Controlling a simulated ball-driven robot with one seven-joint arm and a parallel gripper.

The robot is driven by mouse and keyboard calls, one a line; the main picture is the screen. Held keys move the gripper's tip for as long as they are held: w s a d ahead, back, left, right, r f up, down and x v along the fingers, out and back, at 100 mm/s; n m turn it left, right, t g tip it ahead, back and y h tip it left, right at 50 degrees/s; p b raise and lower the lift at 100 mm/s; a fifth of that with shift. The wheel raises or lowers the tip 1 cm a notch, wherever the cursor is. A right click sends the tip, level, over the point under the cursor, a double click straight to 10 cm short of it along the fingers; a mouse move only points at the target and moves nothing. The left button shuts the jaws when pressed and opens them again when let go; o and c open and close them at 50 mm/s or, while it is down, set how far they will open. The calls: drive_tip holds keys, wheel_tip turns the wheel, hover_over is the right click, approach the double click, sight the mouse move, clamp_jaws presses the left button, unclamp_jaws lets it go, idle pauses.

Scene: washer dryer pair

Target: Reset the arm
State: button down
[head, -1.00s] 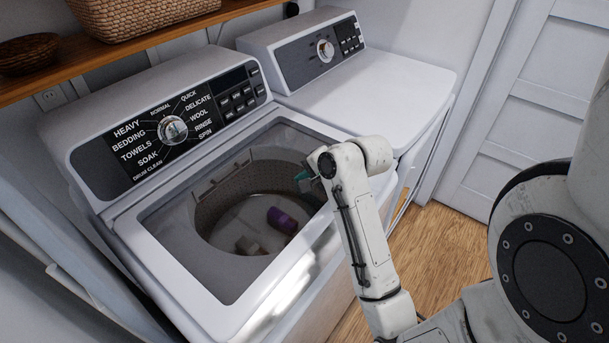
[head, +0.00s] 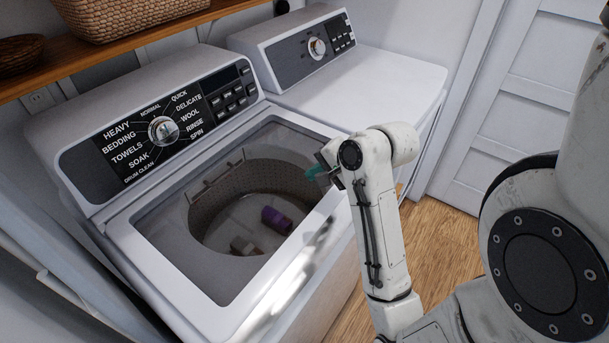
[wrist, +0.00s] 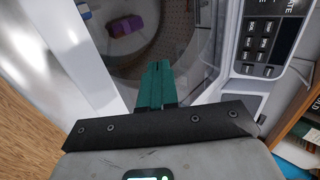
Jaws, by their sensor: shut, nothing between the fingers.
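My gripper (head: 314,172) is at the right rim of the open washer (head: 230,308), mostly hidden behind my wrist in the head view. In the wrist view its green fingers (wrist: 155,84) are together and empty, pointing over the drum. My arm rises at the right of the washer and is bent at the top. A purple item (head: 277,219) and a pale brown item (head: 245,246) lie at the bottom of the drum, apart from my gripper. The purple item also shows in the wrist view (wrist: 127,22).
A closed dryer (head: 345,82) stands beyond the washer. A wooden shelf (head: 150,47) with a wicker basket (head: 125,15) runs above the washer's control panel. A white door (head: 515,110) is at the back right. Wood floor (head: 435,245) shows beside my arm.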

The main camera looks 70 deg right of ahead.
drive_tip(key=p+v, duration=0.1)
drive_tip(key=v, duration=0.3)
drive_tip(key=shift+w+r, duration=0.15)
drive_tip(key=shift+r, duration=0.1)
drive_tip(key=b, duration=0.1)
approach(292, 180)
drive_tip(key=x, duration=0.4)
drive_tip(key=shift+f, duration=0.15)
drive_tip(key=shift+x, duration=0.8)
